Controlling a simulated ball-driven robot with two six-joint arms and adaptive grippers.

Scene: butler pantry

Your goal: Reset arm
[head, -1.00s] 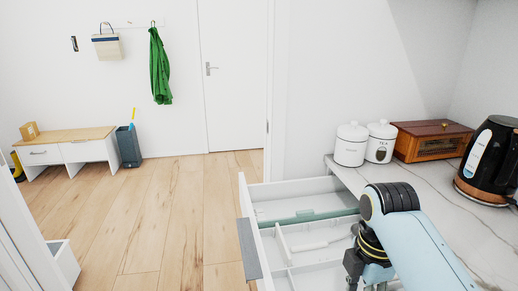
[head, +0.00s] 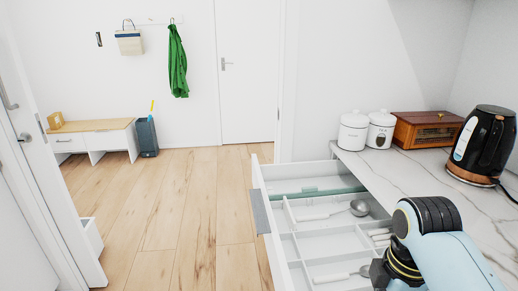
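My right arm, light blue with black joints, comes in from the lower right over an open white drawer (head: 262,180). My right gripper (head: 378,274) shows only as a dark part at the bottom edge, beside the wrist. Its fingertips are cut off or hidden, so whether it is open or shut does not show. My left gripper is not in view.
The drawer holds a ladle (head: 358,208) and other utensils in its compartments. Wooden floor (head: 180,200) is clear to the left.

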